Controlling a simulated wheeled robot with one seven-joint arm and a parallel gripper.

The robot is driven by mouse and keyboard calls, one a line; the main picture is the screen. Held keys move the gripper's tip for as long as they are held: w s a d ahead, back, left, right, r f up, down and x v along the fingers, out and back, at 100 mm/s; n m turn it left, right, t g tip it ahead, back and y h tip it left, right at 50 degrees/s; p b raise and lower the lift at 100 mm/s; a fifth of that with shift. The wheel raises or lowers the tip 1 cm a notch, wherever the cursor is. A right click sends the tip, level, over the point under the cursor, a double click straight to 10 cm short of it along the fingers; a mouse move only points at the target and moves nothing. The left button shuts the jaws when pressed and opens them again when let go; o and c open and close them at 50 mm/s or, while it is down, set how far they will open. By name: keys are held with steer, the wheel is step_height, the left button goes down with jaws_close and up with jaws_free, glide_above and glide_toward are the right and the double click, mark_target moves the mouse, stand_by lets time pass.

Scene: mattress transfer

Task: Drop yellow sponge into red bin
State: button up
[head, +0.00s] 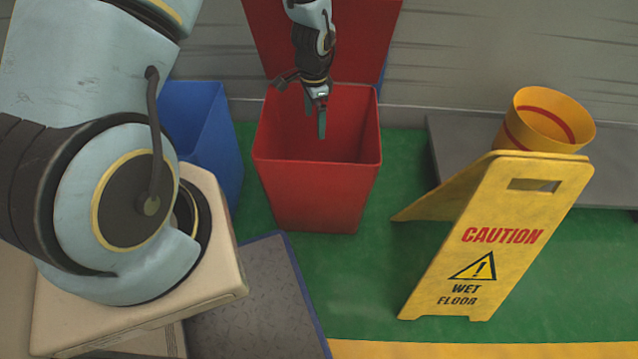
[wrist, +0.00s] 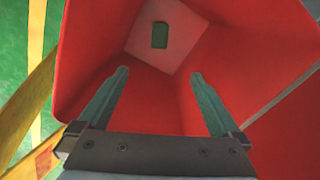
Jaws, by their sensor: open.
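The red bin (head: 318,190) stands upright on the green floor in the head view, its red lid raised behind it. My gripper (head: 316,113) is at the bin's mouth, pointing down into it. The wrist view shows its two fingers (wrist: 160,80) apart with nothing between them. Past the fingers, the inside of the red bin (wrist: 240,65) shows. A small dark green block (wrist: 160,35) lies on the bin's pale bottom. No yellow face of a sponge shows; I cannot tell whether this block is the sponge seen from a green side.
A blue bin (head: 205,130) stands left of the red bin. A yellow wet-floor sign (head: 490,240) stands to the right, with a yellow bucket (head: 530,120) on a grey platform (head: 455,150) behind it. A dark mat (head: 255,305) lies in front. Green floor is clear between bin and sign.

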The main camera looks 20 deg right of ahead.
step_height(320, 180, up, 11)
steer(key=p, duration=0.1)
steer(key=shift+f, duration=0.15)
stand_by(0.5)
